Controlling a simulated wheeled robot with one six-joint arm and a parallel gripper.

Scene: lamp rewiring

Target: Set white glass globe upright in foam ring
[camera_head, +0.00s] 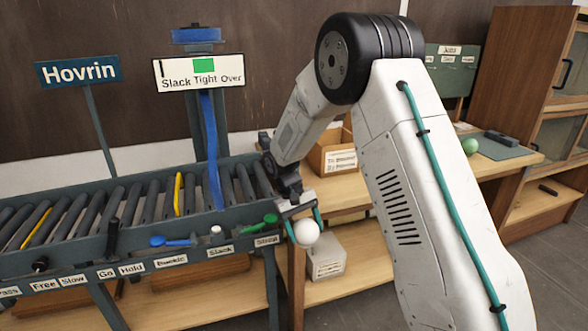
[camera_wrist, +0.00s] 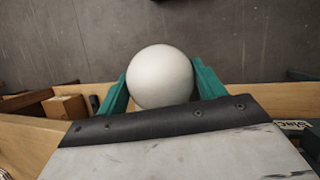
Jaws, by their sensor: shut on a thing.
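The white glass globe (camera_head: 306,232) is held in my gripper (camera_head: 303,226), in front of the right end of the roller conveyor. In the wrist view the globe (camera_wrist: 160,77) sits between the two green fingers of my gripper (camera_wrist: 161,82), which touch it on both sides. The globe hangs in the air near the bench's front edge. I cannot tell which way up it is. I see no foam ring in either view.
The roller conveyor (camera_head: 130,218) with levers and labels fills the left. A wooden bench (camera_head: 345,189) carries an open cardboard box (camera_head: 337,158). A pale box (camera_head: 326,256) stands on the lower shelf.

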